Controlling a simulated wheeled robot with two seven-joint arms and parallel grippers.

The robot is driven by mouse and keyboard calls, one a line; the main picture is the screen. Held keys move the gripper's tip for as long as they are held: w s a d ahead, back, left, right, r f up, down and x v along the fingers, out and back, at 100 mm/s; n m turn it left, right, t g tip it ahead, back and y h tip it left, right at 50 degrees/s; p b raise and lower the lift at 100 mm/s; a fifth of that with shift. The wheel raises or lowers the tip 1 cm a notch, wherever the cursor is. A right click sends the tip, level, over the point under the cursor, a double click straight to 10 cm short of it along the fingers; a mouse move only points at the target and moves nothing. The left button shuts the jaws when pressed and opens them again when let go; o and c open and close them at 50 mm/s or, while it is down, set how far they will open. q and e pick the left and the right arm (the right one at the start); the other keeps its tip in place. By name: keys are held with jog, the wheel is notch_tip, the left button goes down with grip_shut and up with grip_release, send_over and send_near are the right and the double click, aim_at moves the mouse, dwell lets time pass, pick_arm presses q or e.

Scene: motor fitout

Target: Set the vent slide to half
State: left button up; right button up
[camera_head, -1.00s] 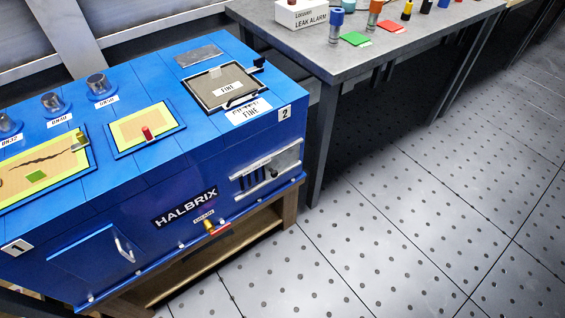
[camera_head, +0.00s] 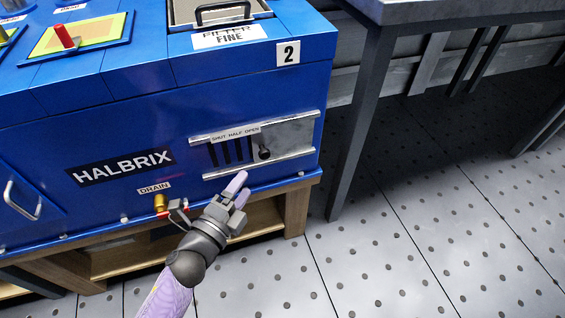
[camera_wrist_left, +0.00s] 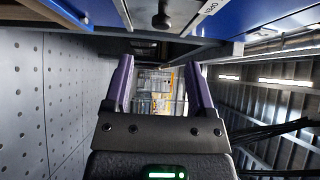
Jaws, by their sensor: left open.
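The vent slide (camera_head: 290,143) is a grey metal plate between two rails on the blue cabinet's front. Its black knob (camera_head: 264,153) stands at the right end of the SHUT HALF OPEN label (camera_head: 235,133), by OPEN. Several dark slots (camera_head: 231,151) show uncovered to the left of the knob. My left gripper (camera_head: 240,188) is below and left of the knob, apart from it. In the left wrist view my left gripper (camera_wrist_left: 158,80) is open and empty, and the knob (camera_wrist_left: 161,20) shows beyond the fingertips at the top. My right gripper is not in view.
A brass drain valve (camera_head: 160,203) sticks out left of my left gripper. A wooden stand (camera_head: 295,210) carries the cabinet. A door handle (camera_head: 22,203) is at far left. A grey table (camera_head: 358,90) stands at right. The perforated floor in front is clear.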

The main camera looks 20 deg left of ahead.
aim_at(263, 157)
pick_arm(q)
jog(key=w, duration=0.2)
jog(key=w+b, duration=0.1)
jog(key=w, duration=0.1)
jog(key=w+d+b, duration=0.1)
jog(key=w, duration=0.1)
jog(key=shift+f, duration=0.1)
jog(key=shift+w+d, duration=0.2)
jog(key=shift+w, duration=0.85)
jog(key=shift+w+r+b, duration=0.2)
jog(key=shift+w+b, duration=0.1)
jog(key=shift+w, duration=0.05)
grip_shut()
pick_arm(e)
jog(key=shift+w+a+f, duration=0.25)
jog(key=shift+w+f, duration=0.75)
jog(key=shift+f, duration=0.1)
